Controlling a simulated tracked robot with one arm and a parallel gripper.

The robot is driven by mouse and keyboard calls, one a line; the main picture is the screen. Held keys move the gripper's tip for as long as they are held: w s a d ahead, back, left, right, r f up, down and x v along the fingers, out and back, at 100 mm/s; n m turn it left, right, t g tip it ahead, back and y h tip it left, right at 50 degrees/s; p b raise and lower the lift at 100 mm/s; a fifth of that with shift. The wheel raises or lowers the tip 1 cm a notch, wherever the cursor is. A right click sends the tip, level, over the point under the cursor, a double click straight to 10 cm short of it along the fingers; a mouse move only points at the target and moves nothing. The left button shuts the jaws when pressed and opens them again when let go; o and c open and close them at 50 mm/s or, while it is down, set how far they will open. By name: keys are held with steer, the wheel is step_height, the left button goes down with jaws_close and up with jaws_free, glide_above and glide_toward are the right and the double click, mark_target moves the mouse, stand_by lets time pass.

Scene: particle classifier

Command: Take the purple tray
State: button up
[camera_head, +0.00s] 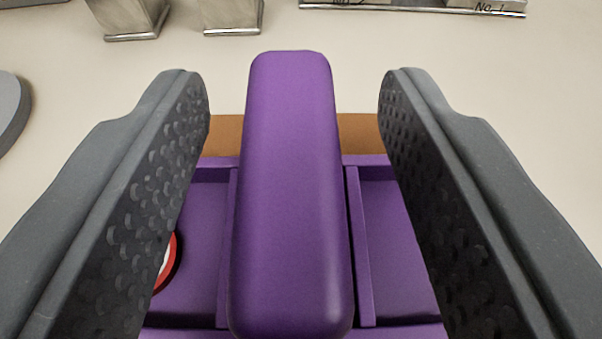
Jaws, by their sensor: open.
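The purple tray (390,230) lies below my gripper, with a thick rounded purple handle (290,190) running along its middle toward the camera. My gripper (294,105) is open, with one dark grey dimpled finger on each side of the handle. Gaps show between the handle and both fingers. Low dividers run beside the handle on the tray floor. A red and white round object (167,264) sits in the tray's left part, mostly hidden by the left finger. The fingers hide the tray's left and right sides.
A brown strip (358,134) shows just behind the tray. Metal containers (131,18) and (231,14) stand at the back left on the pale surface. A metal holder (413,9) with "No. 1" lettering is at the back right. A grey round object (10,112) is at the left edge.

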steer(key=shift+x, duration=0.8)
steer(key=shift+r, duration=0.1)
jaws_close()
steer(key=shift+r, duration=0.1)
